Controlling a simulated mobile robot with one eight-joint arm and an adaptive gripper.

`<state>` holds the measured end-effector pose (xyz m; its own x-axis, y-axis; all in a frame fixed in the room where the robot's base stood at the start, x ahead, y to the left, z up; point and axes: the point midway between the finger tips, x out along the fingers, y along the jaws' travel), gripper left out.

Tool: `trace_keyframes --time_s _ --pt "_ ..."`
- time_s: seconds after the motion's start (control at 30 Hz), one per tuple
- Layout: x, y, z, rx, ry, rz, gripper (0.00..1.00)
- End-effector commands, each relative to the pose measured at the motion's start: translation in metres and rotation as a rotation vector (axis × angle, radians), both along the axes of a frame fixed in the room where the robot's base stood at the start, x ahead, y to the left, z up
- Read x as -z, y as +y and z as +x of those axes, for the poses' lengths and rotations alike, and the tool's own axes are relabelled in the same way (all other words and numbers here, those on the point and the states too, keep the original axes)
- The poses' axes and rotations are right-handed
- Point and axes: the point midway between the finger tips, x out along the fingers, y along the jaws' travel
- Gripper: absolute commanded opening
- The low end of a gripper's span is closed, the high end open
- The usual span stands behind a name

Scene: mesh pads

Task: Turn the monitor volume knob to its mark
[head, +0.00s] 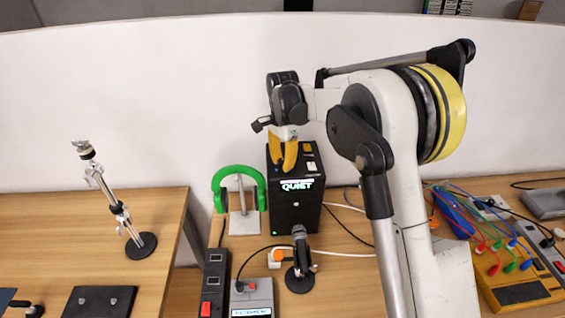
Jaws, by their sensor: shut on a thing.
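The monitor is a black box (296,212) standing on the table against the white wall. Its front has a bright label reading QUIET, and its top has a small pale patch. My gripper (282,166) reaches down from above to the monitor's top, left of its middle. Its yellow fingers are close together and shut on the volume knob at that spot. The knob itself is hidden by the fingers, and I cannot make out its mark or which way it points.
Green headphones (238,183) hang on a stand left of the monitor. A small microphone (299,259) stands in front, beside a grey box (251,298) and a power strip (214,284). Cables cross the table to the right. A yellow panel (520,283) with coloured leads sits far right.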

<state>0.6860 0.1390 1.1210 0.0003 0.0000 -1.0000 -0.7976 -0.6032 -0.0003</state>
Motion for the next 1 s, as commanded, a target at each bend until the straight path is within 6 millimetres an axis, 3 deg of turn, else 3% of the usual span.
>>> trace_keyframes --time_s 0.43,0.47,0.5,0.53,0.83,1.0 --pt "0.0 -0.001 0.001 0.009 -0.002 -0.001 0.0" --pt "0.0 -0.001 0.001 0.009 -0.002 -0.001 0.34" --pt "0.0 -0.001 0.001 0.009 -0.002 -0.001 0.46" --pt "0.0 -0.001 0.001 0.009 -0.001 -0.001 0.5" --pt "-0.001 0.0 0.0 0.008 -0.001 -0.001 0.5" --pt "-0.02 0.0 0.0 0.008 -0.001 -0.001 0.5"
